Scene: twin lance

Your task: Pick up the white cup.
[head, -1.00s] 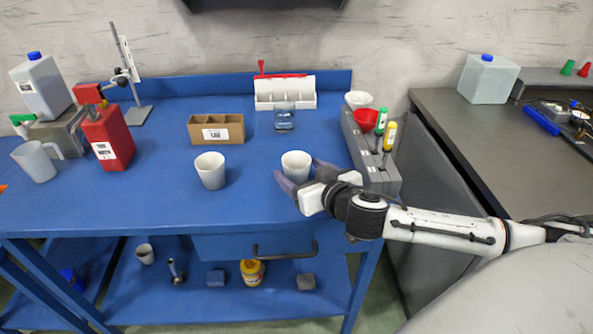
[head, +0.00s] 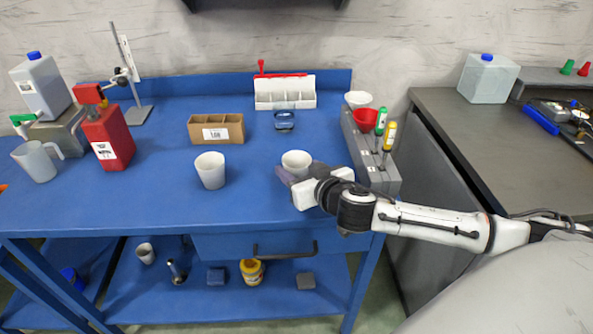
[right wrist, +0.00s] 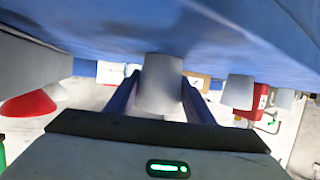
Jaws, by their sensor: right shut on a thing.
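In the right wrist view the cup (right wrist: 160,84) sits between the two fingers. A second white cup (head: 210,170) stands to the left on the bench, apart from the gripper. It also shows in the right wrist view (right wrist: 238,92). My left gripper is not in view.
A grey rack (head: 372,160) with screwdrivers and a red funnel (head: 366,119) stands close on the right. A cardboard box (head: 216,128), a blue glass item (head: 284,120) and a white organizer (head: 285,93) are behind. The bench front is clear.

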